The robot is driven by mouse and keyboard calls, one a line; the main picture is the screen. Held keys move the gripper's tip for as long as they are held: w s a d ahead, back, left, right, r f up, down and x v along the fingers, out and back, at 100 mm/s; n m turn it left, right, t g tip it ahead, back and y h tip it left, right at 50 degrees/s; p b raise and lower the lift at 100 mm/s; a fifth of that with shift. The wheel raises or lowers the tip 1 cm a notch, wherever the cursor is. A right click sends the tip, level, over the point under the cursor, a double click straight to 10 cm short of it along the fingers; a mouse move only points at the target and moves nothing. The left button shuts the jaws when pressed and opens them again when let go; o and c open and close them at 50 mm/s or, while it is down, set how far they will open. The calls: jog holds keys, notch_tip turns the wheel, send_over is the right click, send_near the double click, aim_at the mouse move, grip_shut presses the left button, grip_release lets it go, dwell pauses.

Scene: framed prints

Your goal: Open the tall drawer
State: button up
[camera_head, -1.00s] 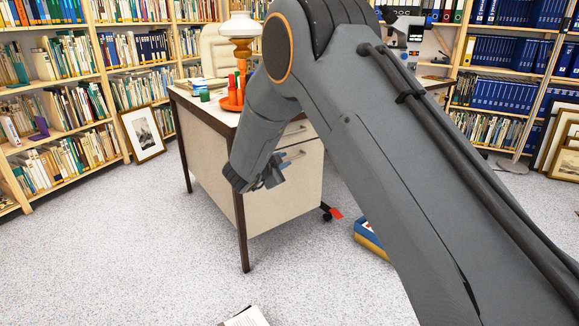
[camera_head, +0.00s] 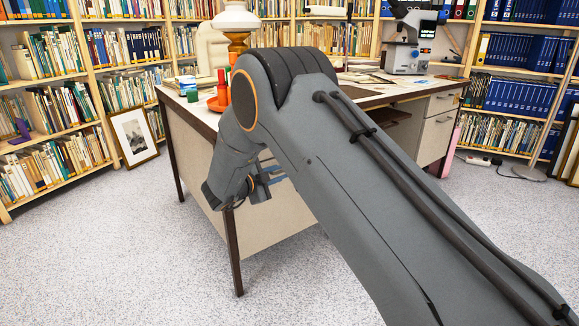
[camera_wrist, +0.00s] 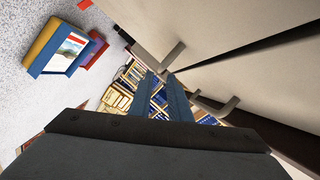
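In the wrist view, two pale drawer fronts fill the upper right, split by a dark seam. The front nearer the floor, which looks like the tall drawer (camera_wrist: 205,22), has a grey bar handle (camera_wrist: 173,56). The other drawer front (camera_wrist: 268,78) has its own handle (camera_wrist: 217,104). Both look shut. My gripper (camera_wrist: 162,97) is open and empty, its two fingers apart near the handles; I cannot see contact. In the head view my gripper (camera_head: 266,182) is low by the desk (camera_head: 192,135), and my arm hides these drawers.
The desk's other pedestal has drawers (camera_head: 437,128) too. A blue and yellow box (camera_wrist: 58,50) lies on the floor. A framed print (camera_head: 134,136) leans on shelves. Floor at front left is clear.

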jog(key=shift+a+b+x, duration=0.15)
jog(key=shift+b+x, duration=0.5)
jog(key=shift+x, duration=1.2)
jog(key=shift+a+b+x, duration=0.1)
jog(key=shift+b+x, duration=0.5)
jog(key=shift+x, duration=1.3)
jog(key=shift+w+f, duration=0.1)
jog(key=shift+c, duration=0.4)
grip_shut()
